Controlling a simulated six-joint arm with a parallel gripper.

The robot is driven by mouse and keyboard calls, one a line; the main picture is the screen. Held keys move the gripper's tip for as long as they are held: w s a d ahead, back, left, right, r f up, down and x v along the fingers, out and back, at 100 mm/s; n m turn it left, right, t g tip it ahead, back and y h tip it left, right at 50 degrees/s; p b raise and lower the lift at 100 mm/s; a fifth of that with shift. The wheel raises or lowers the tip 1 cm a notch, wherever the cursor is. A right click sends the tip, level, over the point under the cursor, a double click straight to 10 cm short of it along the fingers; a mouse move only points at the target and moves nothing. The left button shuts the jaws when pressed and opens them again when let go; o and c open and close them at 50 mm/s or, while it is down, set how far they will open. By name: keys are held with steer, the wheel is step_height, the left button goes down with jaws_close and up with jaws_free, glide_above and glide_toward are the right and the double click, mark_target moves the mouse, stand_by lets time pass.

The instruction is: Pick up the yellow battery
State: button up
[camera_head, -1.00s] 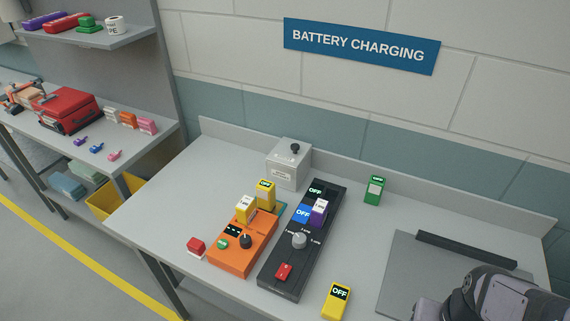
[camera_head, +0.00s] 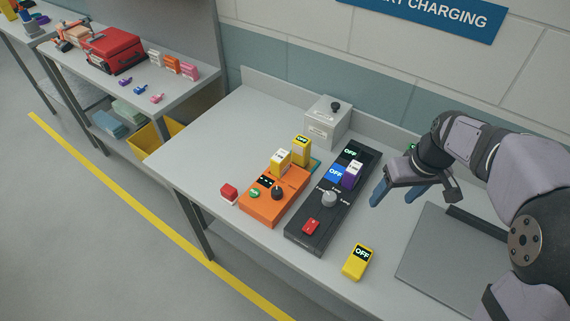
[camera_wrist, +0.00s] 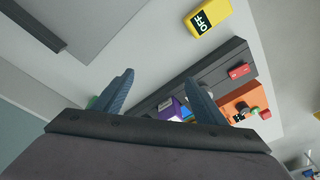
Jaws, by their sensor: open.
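A yellow battery (camera_head: 357,263) with a dark OFF display lies loose near the table's front edge, right of the black charger. It also shows at the top of the wrist view (camera_wrist: 208,19). Two more yellow blocks stand at the orange charger (camera_head: 262,211): one with a pale face (camera_head: 280,159) and one with an OFF display (camera_head: 301,151). My gripper (camera_head: 397,203) is open and empty above the table, right of the black charger and farther back than the loose battery. In the wrist view its two blue fingers (camera_wrist: 158,79) are apart, with nothing between them.
The black charger (camera_head: 307,233) holds a blue and a purple block. A grey box (camera_head: 328,123) stands at the back. A grey mat (camera_head: 440,270) lies at right. Bare table surrounds the loose battery.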

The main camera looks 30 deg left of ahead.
steer(key=w+a+n+y, duration=0.1)
steer(key=a+n, duration=0.1)
steer(key=a, duration=0.5)
steer(key=w+a+n, duration=0.2)
steer(key=a+n, duration=0.1)
steer(key=a, duration=0.5)
steer(key=n+y, duration=0.2)
steer(key=n, duration=0.3)
glide_above(281, 155)
steer(key=d, duration=0.3)
steer(key=shift+g, duration=0.4)
steer(key=shift+p+x, duration=2.45)
steer(key=shift+x, duration=1.05)
steer(key=shift+s+a+r, duration=0.1)
steer(key=shift+a, duration=0.1)
steer(key=c, duration=1.4)
steer(key=shift+r, duration=0.1)
step_height(281, 155, up, 10)
steer(key=shift+b, duration=1.2)
